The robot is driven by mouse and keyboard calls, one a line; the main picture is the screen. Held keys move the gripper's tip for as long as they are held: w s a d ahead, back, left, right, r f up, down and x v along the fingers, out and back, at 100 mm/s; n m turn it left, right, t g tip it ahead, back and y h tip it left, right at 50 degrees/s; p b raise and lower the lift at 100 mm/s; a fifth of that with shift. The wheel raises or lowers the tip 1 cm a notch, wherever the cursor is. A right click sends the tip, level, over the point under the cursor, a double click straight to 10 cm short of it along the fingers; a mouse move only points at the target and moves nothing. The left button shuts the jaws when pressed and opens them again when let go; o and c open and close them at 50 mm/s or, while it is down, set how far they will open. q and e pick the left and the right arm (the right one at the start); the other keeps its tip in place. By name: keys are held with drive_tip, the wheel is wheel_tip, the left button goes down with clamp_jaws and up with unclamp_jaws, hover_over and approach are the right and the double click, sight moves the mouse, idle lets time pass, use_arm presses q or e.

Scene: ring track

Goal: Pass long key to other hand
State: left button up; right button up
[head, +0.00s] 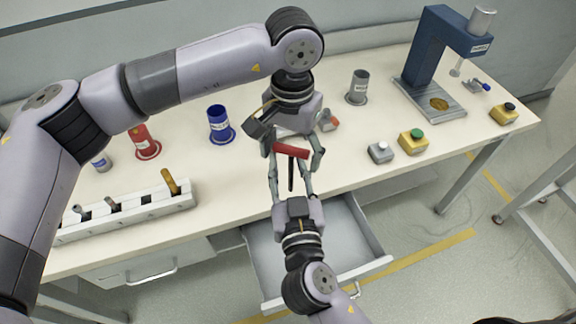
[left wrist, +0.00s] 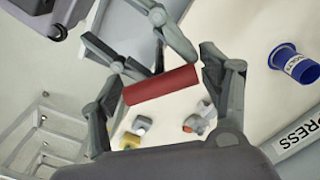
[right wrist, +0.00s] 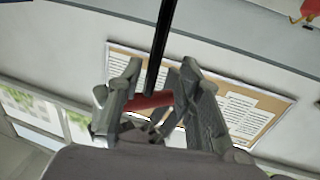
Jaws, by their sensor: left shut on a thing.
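The long key has a red handle (head: 291,151) and a thin black shaft (head: 291,174). My left gripper (head: 293,153) is shut on the red handle, above the front of the table; the handle spans its fingers in the left wrist view (left wrist: 160,86). The shaft points toward my right gripper in the head view. My right gripper (head: 292,178) is open, with its fingers apart on either side of the shaft. In the right wrist view, the black shaft (right wrist: 162,45) and part of the red handle (right wrist: 150,101) show between its fingers. Whether a finger touches the key is unclear.
An open drawer (head: 262,262) lies below the right gripper. A white rack (head: 140,211) with several pegs, a red cup (head: 145,143), a blue cup (head: 219,122) and a grey cup (head: 358,88) stand on the table. Button boxes (head: 411,142) and a blue press (head: 437,50) are at right.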

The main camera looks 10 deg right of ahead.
drive_tip(key=shift+c, duration=0.6)
drive_tip(key=c, duration=0.5)
use_arm(q)
drive_tip(key=shift+d, duration=0.1)
use_arm(e)
drive_tip(key=shift+s+a, duration=0.1)
drive_tip(key=shift+a, duration=0.05)
clamp_jaws()
use_arm(q)
drive_tip(key=o, duration=1.3)
drive_tip(key=shift+r, duration=0.1)
